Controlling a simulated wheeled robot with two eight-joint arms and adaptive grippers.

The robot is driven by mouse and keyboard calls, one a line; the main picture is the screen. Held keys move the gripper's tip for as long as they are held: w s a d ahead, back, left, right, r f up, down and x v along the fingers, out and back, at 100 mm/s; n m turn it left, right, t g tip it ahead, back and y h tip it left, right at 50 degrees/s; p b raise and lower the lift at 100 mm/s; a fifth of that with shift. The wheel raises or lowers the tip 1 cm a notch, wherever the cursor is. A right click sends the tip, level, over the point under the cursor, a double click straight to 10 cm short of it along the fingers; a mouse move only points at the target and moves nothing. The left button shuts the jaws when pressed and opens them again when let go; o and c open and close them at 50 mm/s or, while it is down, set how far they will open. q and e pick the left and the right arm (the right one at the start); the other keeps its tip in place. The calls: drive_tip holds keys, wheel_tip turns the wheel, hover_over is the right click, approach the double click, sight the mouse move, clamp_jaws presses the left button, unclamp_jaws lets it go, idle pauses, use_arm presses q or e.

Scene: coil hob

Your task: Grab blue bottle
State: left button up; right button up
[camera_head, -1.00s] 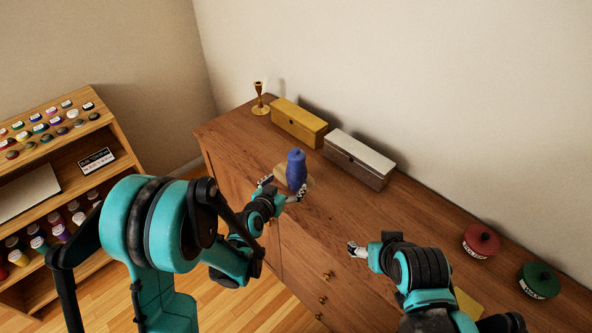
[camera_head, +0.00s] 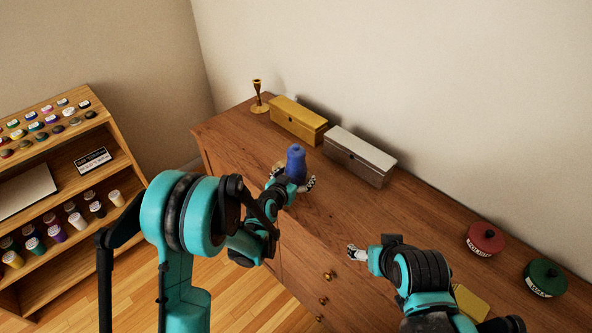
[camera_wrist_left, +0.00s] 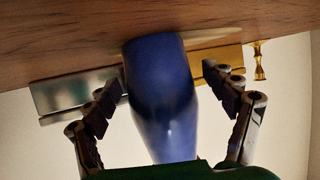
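The blue bottle (camera_head: 296,158) stands upright on the wooden dresser (camera_head: 335,220), in front of the boxes. My left gripper (camera_head: 293,180) reaches it from the front, with one finger on each side of its body. In the left wrist view the bottle (camera_wrist_left: 162,95) fills the space between the fingers of the left gripper (camera_wrist_left: 162,82). A gap shows between each finger and the bottle, so the gripper is open around it. My right gripper (camera_head: 354,252) hangs near the dresser's front edge, away from the bottle; its finger opening is too small to judge.
Behind the bottle are a yellow box (camera_head: 298,121), a grey-white box (camera_head: 358,158) and a brass candlestick (camera_head: 259,98). A red tin (camera_head: 485,239) and a green tin (camera_head: 544,279) stand at right. A shelf (camera_head: 100,160) of small jars is at left.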

use_arm(q)
drive_tip(key=c, duration=1.6)
